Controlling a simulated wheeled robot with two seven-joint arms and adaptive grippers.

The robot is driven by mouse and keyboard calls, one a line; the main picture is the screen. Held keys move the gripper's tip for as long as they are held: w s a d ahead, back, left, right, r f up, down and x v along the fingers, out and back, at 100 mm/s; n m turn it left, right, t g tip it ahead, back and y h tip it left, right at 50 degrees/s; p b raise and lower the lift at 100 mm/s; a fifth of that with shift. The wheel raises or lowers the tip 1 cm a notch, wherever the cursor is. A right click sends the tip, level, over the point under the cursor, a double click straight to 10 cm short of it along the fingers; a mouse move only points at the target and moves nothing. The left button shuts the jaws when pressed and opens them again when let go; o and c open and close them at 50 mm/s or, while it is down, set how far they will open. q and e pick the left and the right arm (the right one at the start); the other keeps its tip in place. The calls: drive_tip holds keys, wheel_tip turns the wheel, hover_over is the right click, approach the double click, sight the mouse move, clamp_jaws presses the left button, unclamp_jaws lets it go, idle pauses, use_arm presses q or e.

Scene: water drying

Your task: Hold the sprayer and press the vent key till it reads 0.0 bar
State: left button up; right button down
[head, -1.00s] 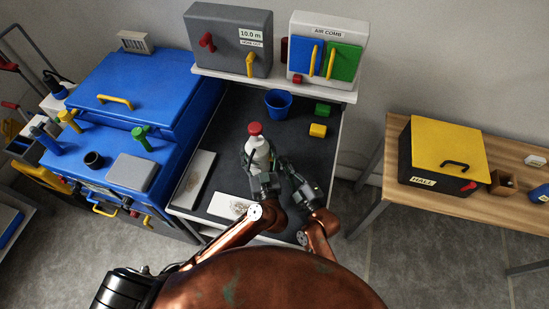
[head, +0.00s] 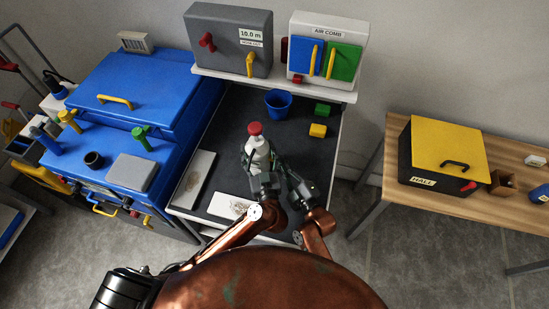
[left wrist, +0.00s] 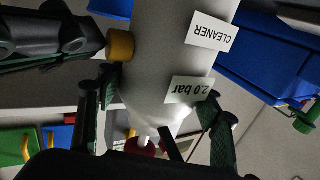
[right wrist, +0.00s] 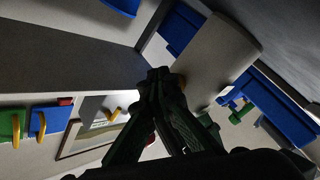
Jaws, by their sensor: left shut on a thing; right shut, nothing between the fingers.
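The sprayer (head: 257,157) is a white bottle with a red top, held upright over the dark bench. In the left wrist view the sprayer (left wrist: 165,60) carries a CLEANER label and a reading of 2.0 bar (left wrist: 190,90). A yellow round key (left wrist: 120,45) sticks out of its side. My left gripper (head: 252,165) is shut around the bottle; its fingers (left wrist: 152,105) flank it. My right gripper (right wrist: 158,75) is shut and empty. Its dark tip is right beside the yellow key in the left wrist view; I cannot tell whether they touch.
A blue cup (head: 278,103), a green block (head: 323,109) and a yellow block (head: 318,130) stand on the bench behind. Pale plates (head: 195,178) lie at its left. A blue machine (head: 130,100) stands left; a wooden table (head: 395,165) stands right.

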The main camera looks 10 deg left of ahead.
use_arm(q)
drive_tip(key=shift+d, duration=0.15)
use_arm(e)
drive_tip(key=shift+a, duration=0.45)
idle(1.8)
drive_tip(key=shift+d, duration=1.1)
drive_tip(key=shift+d, duration=2.5)
use_arm(q)
drive_tip(key=o, duration=1.7)
drive_tip(key=shift+o, duration=0.2)
